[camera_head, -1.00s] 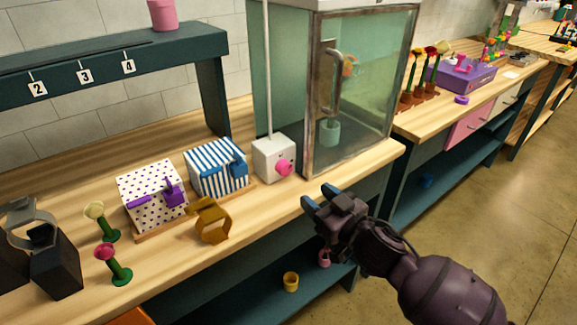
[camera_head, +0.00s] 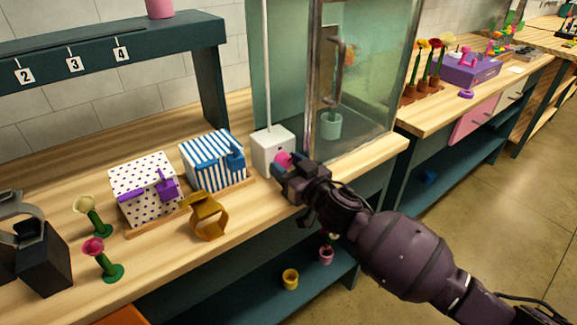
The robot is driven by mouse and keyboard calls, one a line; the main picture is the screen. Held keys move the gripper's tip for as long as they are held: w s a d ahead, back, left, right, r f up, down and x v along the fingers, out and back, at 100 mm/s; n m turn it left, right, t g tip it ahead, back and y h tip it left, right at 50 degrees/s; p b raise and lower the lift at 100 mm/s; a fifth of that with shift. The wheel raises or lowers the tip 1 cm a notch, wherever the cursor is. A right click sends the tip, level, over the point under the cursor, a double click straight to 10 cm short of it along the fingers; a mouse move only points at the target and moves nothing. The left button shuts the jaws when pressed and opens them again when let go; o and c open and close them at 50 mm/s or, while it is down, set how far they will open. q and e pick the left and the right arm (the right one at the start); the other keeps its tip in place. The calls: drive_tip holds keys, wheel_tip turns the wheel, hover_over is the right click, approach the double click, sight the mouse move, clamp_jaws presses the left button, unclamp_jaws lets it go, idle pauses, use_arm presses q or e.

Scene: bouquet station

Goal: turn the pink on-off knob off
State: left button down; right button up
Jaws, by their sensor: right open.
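The pink knob (camera_head: 283,159) sits on the front of a small white box (camera_head: 268,145) at the foot of a thin white pole, beside the glass cabinet. Its lower right part is hidden behind my right gripper. My right gripper (camera_head: 281,178) is open, with its blue-grey fingertips close in front of the knob. I cannot tell whether they touch it. The on and off marks on the box are too small to read. My left gripper is not in view.
The glass cabinet (camera_head: 365,80) stands right behind my right gripper.

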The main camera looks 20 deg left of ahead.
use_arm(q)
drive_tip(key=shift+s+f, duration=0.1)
use_arm(e)
drive_tip(key=shift+a, duration=0.1)
drive_tip(key=shift+c, duration=0.5)
drive_tip(key=c, duration=0.6)
drive_tip(key=shift+o, duration=0.2)
drive_tip(key=shift+r+n+p, duration=0.2)
drive_tip(key=shift+n+p, duration=0.35)
drive_tip(key=shift+n, duration=0.35)
drive_tip(key=shift+f+n, duration=0.1)
drive_tip(key=shift+n, duration=0.3)
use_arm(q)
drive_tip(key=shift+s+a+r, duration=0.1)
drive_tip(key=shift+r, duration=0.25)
use_arm(e)
drive_tip(key=shift+f, duration=0.1)
drive_tip(key=o, duration=0.7)
drive_tip(key=shift+c, duration=0.2)
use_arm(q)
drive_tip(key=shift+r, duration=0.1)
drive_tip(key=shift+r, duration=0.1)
